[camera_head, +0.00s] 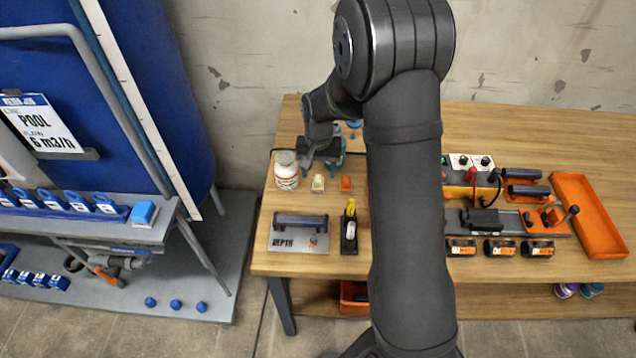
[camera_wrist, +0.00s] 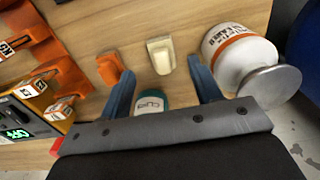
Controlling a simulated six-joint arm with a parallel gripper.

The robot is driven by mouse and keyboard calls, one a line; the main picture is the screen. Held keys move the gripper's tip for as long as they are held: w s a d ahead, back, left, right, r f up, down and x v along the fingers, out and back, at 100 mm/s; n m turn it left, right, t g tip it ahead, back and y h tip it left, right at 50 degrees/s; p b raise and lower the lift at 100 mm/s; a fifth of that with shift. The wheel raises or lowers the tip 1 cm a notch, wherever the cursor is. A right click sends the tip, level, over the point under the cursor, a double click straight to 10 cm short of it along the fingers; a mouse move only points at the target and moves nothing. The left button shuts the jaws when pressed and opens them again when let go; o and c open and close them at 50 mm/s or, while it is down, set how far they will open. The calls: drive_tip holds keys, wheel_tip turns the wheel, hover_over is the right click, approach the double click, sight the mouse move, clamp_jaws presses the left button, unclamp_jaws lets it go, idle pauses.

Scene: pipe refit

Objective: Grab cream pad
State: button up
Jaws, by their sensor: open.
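The cream pad (camera_head: 318,183) lies on the wooden table between a white bottle and an orange pad. In the wrist view the cream pad (camera_wrist: 161,55) lies beyond my fingertips, between their lines and a little left of centre. My gripper (camera_head: 322,165) is over the back left part of the table. In the wrist view its two blue fingers (camera_wrist: 161,78) are apart with nothing gripped. A teal object with a white label (camera_wrist: 151,101) shows between the fingers, nearer the palm than the pad; I cannot tell its full shape.
The white bottle (camera_head: 286,170) stands close on one side of the pad, and the orange pad (camera_head: 345,184) on the other. A grey plate with a bar handle (camera_head: 299,233) and a yellow-topped tool (camera_head: 350,228) lie nearer the table's front. An orange tray (camera_head: 590,215) is at far right.

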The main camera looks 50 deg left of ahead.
sight(318, 178)
drive_tip(key=f, duration=0.5)
drive_tip(key=shift+w+a, duration=0.1)
drive_tip(key=shift+a, duration=0.15)
drive_tip(key=shift+r, duration=0.1)
drive_tip(key=c, duration=1.1)
